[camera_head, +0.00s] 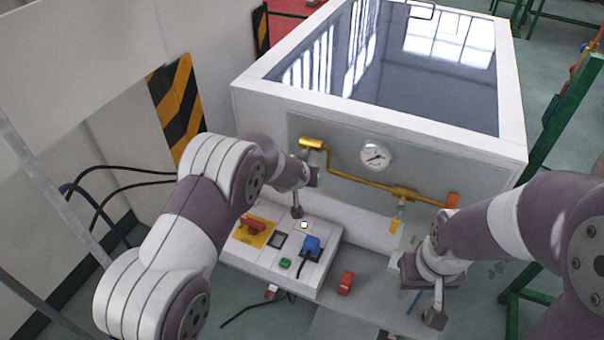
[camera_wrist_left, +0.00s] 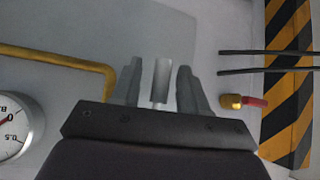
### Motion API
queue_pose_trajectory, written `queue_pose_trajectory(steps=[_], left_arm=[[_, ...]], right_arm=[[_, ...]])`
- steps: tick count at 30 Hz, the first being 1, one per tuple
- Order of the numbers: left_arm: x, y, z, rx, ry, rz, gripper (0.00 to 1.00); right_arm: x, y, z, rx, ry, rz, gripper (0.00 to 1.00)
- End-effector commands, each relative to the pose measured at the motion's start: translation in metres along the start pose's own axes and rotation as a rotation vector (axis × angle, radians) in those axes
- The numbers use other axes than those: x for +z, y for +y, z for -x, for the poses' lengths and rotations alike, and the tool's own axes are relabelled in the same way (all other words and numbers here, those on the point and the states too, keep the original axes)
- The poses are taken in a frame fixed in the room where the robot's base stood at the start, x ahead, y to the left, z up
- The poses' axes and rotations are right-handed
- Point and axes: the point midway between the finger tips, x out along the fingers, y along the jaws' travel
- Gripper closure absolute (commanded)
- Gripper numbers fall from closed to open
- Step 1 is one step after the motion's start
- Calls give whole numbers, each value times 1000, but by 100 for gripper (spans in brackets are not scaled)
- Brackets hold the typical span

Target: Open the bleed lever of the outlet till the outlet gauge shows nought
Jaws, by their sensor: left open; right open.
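The outlet gauge (camera_head: 376,155) is a round white dial on the grey panel; its needle is too small to read. It shows partly at the left edge of the left wrist view (camera_wrist_left: 12,125). Brass piping (camera_head: 360,180) runs below it, with an orange-ended fitting (camera_head: 452,200) at its right end. My left gripper (camera_wrist_left: 160,85) is open, with a pale grey cylinder (camera_wrist_left: 161,78) showing between its fingers; contact is unclear. My right gripper (camera_head: 424,308) is open and empty, low at right.
A sloped console (camera_head: 285,250) with a red switch (camera_head: 252,226) and a blue plug (camera_head: 311,245) stands below the panel. Dark hoses (camera_head: 125,170) run at left near a striped post (camera_head: 178,105). A red object (camera_head: 346,283) lies right of the console.

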Motion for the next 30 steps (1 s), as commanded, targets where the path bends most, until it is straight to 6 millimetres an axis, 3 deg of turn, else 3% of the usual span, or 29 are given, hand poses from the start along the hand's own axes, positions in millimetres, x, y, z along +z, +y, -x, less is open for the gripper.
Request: queue_pose_trajectory(steps=[5, 12, 16, 21, 30], left_arm=[[0, 0, 27, 1, 1, -1, 56], [-3, 1, 88, 1, 3, 0, 56], [-2, 0, 113, 0, 3, 0, 56], [-1, 0, 124, 0, 2, -1, 56], [0, 0, 124, 0, 2, 0, 56]], right_arm=[[0, 0, -3, 0, 0, 0, 57], [0, 0, 3, 0, 0, 0, 57], [-1, 0, 7, 0, 0, 0, 57], [-1, 0, 8, 0, 0, 0, 57], [-1, 0, 8, 0, 0, 0, 57]])
